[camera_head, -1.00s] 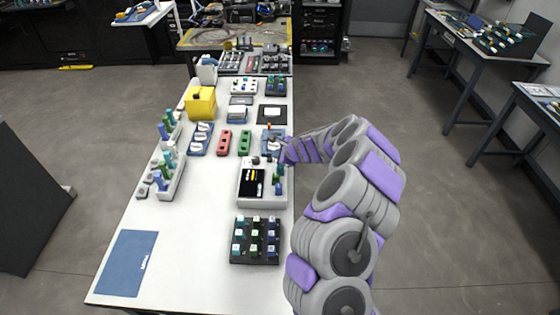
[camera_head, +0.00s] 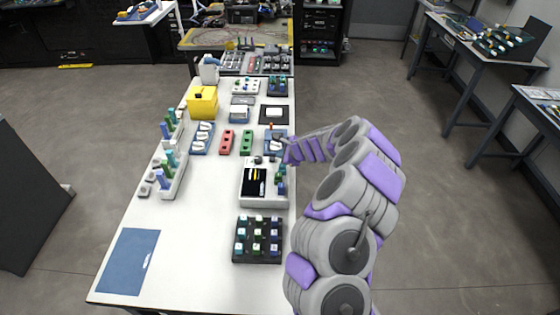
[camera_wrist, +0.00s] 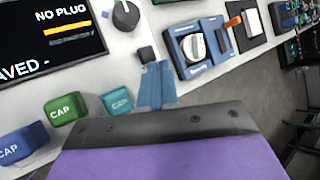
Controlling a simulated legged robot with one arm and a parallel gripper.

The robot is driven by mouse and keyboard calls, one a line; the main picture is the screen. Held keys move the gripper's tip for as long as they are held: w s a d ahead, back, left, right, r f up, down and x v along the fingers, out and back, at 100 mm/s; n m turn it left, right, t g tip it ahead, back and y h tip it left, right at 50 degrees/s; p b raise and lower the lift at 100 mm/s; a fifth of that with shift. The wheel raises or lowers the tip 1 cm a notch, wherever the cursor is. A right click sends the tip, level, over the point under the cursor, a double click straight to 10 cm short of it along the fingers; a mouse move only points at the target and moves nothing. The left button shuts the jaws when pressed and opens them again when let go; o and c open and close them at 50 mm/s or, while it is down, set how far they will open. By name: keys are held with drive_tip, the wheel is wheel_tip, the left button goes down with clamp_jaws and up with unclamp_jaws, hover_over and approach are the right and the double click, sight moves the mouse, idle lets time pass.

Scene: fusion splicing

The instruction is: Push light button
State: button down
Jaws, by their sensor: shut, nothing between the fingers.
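A pale machine (camera_head: 264,197) with a black screen stands at the table's right edge. In the wrist view its screen (camera_wrist: 50,32) reads "NO PLUG" with an orange bar, and part of a line ending in "AVED -". A dark round knob (camera_wrist: 125,14) and a small dark square button (camera_wrist: 147,54) sit beside the screen. I see no label telling which control is the light button. My gripper (camera_wrist: 157,72) is shut and empty, its blue fingertips close to the square button; contact cannot be told. In the head view my gripper (camera_head: 284,146) is small and partly hidden.
Green and teal CAP blocks (camera_wrist: 64,108) (camera_wrist: 116,100) lie left of my fingers. A blue module (camera_wrist: 195,45) with a white dial is to the right, with an orange piece (camera_wrist: 233,21) beyond.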

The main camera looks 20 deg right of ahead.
drive_tip(key=shift+d+f, duration=0.1)
drive_tip(key=shift+d, duration=1.15)
drive_tip(key=shift+a, duration=1.4)
drive_tip(key=shift+a+f, duration=0.1)
drive_tip(key=shift+a, duration=0.25)
drive_tip(key=shift+d+f, duration=0.15)
drive_tip(key=shift+d, duration=0.65)
drive_tip(key=shift+a, duration=0.85)
drive_tip(key=shift+d+f+b, duration=0.3)
drive_tip(key=shift+d+b, duration=0.1)
drive_tip(key=shift+d, duration=0.3)
drive_tip(key=shift+a+f, duration=0.15)
drive_tip(key=shift+a, duration=0.4)
drive_tip(key=shift+f, duration=0.1)
